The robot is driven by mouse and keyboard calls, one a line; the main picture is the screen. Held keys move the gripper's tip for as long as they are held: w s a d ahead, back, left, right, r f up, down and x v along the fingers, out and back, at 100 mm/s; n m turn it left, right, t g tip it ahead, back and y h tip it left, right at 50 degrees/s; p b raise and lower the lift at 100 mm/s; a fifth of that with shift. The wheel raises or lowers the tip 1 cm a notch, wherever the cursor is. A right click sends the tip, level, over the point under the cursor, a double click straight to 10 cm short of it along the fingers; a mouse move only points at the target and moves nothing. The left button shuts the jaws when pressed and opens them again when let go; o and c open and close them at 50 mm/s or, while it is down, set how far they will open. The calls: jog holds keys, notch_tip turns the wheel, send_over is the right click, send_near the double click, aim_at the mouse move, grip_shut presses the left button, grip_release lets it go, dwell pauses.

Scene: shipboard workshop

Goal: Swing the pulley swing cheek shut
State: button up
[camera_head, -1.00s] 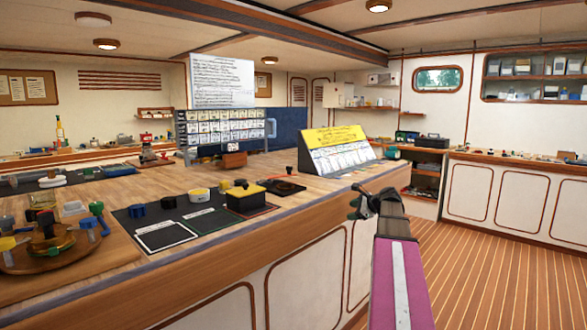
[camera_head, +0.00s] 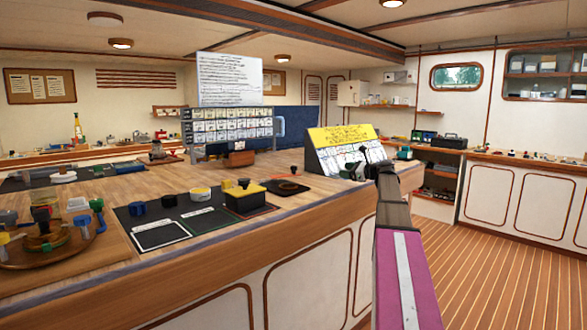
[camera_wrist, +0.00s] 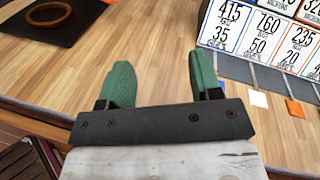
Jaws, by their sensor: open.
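My gripper (camera_head: 354,172) is at the end of my outstretched arm, in front of the card stand in the head view. In the wrist view, its two green fingers (camera_wrist: 160,85) are apart with only bare wood counter between them. I cannot make out a pulley or its swing cheek for certain in either view. A dark mat with a brown ring (camera_wrist: 48,12) shows at the top left of the wrist view.
The card stand (camera_head: 325,136) with a yellow top stands close to my gripper. A black mat (camera_head: 150,217) with a yellow-topped box (camera_head: 246,197) and several small parts lies to the left. A wooden board (camera_head: 100,262) with colored knobs is at far left. Floor is clear at right.

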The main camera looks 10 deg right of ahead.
aim_at(294, 167)
jog(key=a+g+y, duration=0.1)
jog(key=a, duration=0.3)
jog(key=w+a+g+y, duration=0.1)
jog(key=a, duration=0.4)
jog(key=w+a+m+y, duration=0.1)
jog(key=a, duration=0.3)
jog(key=shift+a+r+g, duration=0.25)
jog(key=shift+r+g, duration=0.15)
jog(key=x, duration=1)
jog(key=shift+w+a+r, duration=0.1)
jog(key=shift+a+r, duration=0.1)
jog(key=c, duration=0.9)
